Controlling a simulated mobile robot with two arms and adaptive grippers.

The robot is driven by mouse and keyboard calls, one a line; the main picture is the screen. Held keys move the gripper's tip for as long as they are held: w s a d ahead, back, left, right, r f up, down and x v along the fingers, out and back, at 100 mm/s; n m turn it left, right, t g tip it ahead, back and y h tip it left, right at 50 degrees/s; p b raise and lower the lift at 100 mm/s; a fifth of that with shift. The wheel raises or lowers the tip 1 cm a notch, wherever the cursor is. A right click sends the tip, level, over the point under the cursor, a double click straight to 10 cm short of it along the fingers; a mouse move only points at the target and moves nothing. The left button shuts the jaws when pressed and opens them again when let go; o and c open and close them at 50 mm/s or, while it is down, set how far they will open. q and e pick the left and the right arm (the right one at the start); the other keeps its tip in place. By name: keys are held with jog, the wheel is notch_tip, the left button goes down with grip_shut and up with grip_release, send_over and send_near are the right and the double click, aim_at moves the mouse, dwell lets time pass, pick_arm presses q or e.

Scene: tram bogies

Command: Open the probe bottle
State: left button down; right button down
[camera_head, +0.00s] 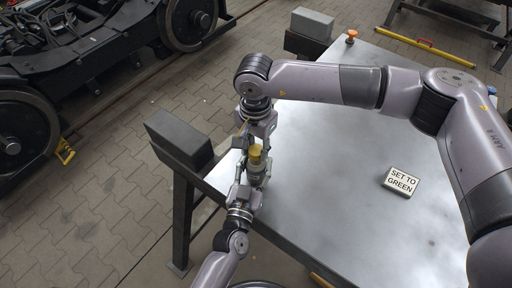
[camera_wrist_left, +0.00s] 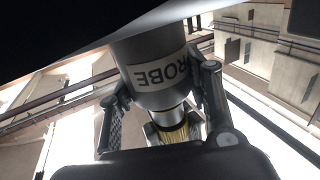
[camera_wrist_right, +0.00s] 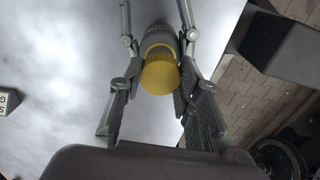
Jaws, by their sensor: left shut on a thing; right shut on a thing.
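The probe bottle (camera_head: 257,168) is a grey bottle with a yellow cap (camera_head: 255,150), between my two grippers near the left edge of the metal table. The left wrist view shows its body (camera_wrist_left: 158,68) with a label reading PROBE. My left gripper (camera_head: 254,180) is shut on the bottle's body. My right gripper (camera_wrist_right: 160,85) is shut on the yellow cap, one finger on each side. The cap is still against the bottle in the right wrist view. The contact between the fingers and the cap is partly hidden in the head view.
The metal table (camera_head: 335,200) is mostly bare. A sign block (camera_head: 401,183) reading SET TO GREEN lies on its right part. An orange knob (camera_head: 351,37) stands at the far edge. A dark grey block (camera_head: 179,140) adjoins the left edge. Bogie wheels (camera_head: 190,20) stand behind, on paved floor.

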aim_at(256, 150)
jog(key=shift+r, duration=0.1)
jog(key=shift+r, duration=1.95)
pick_arm(q)
jog(key=c, duration=0.7)
grip_release()
jog(key=shift+c, duration=0.2)
jog(key=v, duration=1.2)
